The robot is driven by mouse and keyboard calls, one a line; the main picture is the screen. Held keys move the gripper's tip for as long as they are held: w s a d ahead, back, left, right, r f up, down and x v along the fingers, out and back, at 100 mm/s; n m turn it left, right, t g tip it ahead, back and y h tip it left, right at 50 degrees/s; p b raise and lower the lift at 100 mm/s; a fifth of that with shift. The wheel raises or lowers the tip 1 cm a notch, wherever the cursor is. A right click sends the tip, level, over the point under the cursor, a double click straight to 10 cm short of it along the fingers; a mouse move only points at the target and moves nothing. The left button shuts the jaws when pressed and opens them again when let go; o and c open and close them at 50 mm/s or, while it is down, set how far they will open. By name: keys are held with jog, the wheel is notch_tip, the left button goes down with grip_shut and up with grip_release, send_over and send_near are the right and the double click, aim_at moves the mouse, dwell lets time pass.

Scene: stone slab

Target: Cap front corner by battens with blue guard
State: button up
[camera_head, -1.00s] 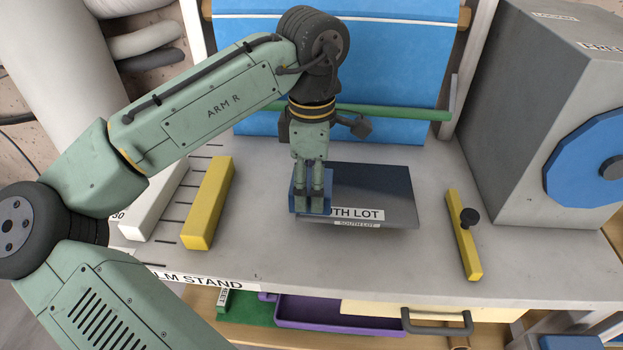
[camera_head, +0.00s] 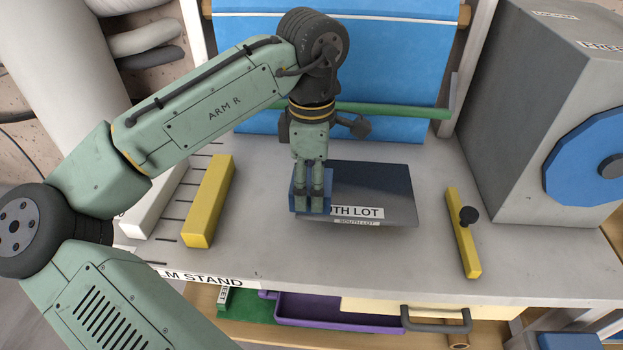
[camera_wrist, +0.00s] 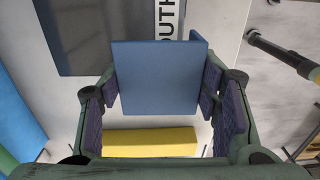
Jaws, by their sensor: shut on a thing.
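The dark grey slab (camera_head: 375,185) lies on the stand top, its SOUTH LOT label along the front edge. My gripper (camera_head: 311,196) points down over the slab's front left corner and is shut on the blue guard (camera_head: 297,201). The guard covers that corner in the head view, hiding the start of the label. In the wrist view the guard (camera_wrist: 155,80) sits between the purple finger pads, with the slab (camera_wrist: 90,35) behind it. I cannot tell whether the guard is fully seated. A yellow batten (camera_head: 208,202) and a white batten (camera_head: 152,208) lie left of the slab.
A yellow bar with a black knob (camera_head: 463,235) lies right of the slab. A grey machine with a blue disc (camera_head: 595,160) stands at the right. A green rod (camera_head: 400,113) and blue sheet (camera_head: 395,60) are behind. Bare stand top (camera_head: 350,260) lies in front.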

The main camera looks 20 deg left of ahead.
jog(key=shift+f+b, duration=0.85)
jog(key=shift+f, duration=0.9)
jog(key=o, duration=1.1)
jog(key=shift+r, duration=0.1)
